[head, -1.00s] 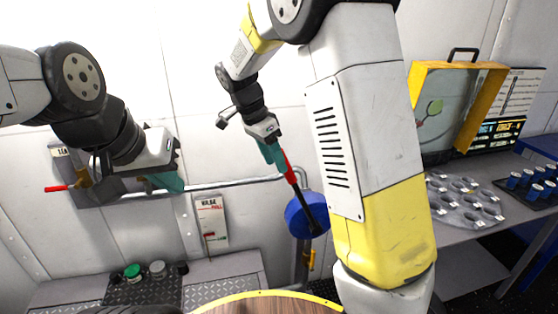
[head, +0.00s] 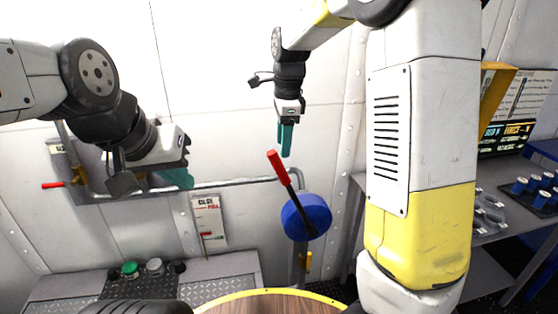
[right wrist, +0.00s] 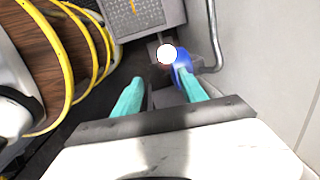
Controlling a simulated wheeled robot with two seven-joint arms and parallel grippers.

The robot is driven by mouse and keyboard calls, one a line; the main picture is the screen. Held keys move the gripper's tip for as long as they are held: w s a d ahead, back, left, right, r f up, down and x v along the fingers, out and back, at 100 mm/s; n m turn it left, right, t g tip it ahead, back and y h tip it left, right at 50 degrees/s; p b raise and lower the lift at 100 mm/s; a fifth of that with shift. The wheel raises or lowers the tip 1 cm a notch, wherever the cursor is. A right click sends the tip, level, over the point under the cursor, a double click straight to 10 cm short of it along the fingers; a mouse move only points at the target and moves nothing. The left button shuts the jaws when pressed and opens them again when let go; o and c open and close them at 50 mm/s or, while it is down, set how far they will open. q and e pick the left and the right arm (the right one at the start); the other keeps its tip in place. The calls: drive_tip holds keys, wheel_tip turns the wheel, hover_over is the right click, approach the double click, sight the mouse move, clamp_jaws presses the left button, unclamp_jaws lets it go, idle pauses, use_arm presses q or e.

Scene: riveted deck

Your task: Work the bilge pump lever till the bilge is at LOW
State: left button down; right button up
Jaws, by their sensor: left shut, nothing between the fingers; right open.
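The pump lever has a red grip (head: 278,165) on a black shaft and leans up and left from the blue round pump body (head: 306,217) in the head view. My right gripper (head: 286,154) is open and empty just above the red grip, apart from it. In the right wrist view the blue pump (right wrist: 182,66) lies beyond the spread teal fingers (right wrist: 158,88), with a pale round end in front of it. The bilge gauge (head: 208,222) is a white wall plate with a small red mark low down; its reading is too small to tell. My left gripper (head: 180,180) is shut and empty at the left wall.
A red-handled valve (head: 53,185) and a pipe run along the left wall. A green cap (head: 130,269) sits on the low bench. A round wooden top with a yellow rim (head: 270,302) is in front. Blue cylinders (head: 530,187) stand on the right table.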

sight(278, 165)
drive_tip(key=shift+w+a+f+m+h, duration=0.3)
drive_tip(key=shift+w+a+f+m, duration=0.4)
drive_tip(key=shift+w, duration=0.1)
drive_tip(key=f, duration=0.7)
drive_tip(key=shift+w+f, duration=0.3)
drive_tip(key=shift+f, duration=0.1)
clamp_jaws()
idle(0.6)
